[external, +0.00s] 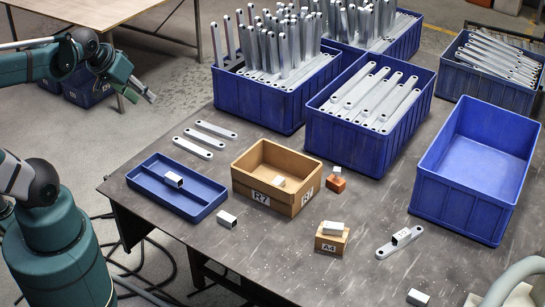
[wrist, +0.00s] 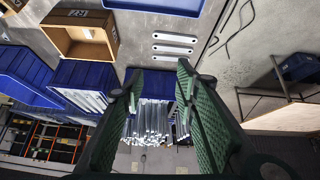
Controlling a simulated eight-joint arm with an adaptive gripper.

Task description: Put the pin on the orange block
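The small orange block (external: 336,184) stands on the grey table just right of the cardboard box in the external view, with a small pale piece (external: 336,171) on top. Several short silver pieces lie about; I cannot tell which is the pin. One lies in the blue tray (external: 173,178), one in the cardboard box (external: 279,182), one on the table (external: 227,219), and one on the A4 block (external: 333,228). My gripper (external: 146,91) is at upper left, away from these pieces. In the wrist view my gripper (wrist: 160,75) has its fingers apart and nothing between them.
The cardboard box R7 (external: 262,197), shallow blue tray (external: 158,205) and empty blue bin (external: 455,205) stand on the table (external: 270,245). Blue bins of metal bars (external: 372,95) line the back. Flat bars (external: 192,148) lie near the tray. The front middle has free room.

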